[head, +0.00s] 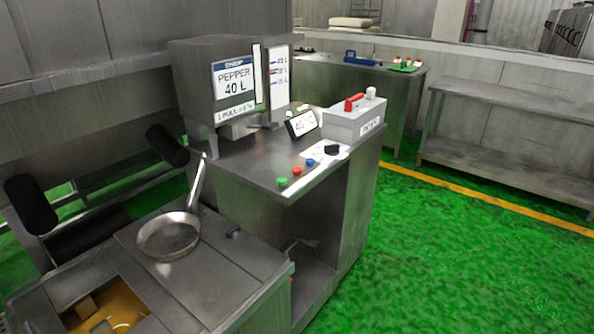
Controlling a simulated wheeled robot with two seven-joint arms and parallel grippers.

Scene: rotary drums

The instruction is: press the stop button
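A red button (297,171) sits on the front strip of the steel counter (250,165), between a green button (282,183) and a blue button (310,162). No label naming a stop button is readable, so I cannot confirm which one it is. A black knob (332,150) sits on a white plate behind the blue button. Nothing touches the buttons. Neither of my grippers shows in the head view.
A dispenser marked PEPPER 40 L (190,88), a tilted display (301,123) and a grey box with a red handle (354,120) stand on the counter. A pan (168,236) lies left of it. Green floor (440,260) is clear at right.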

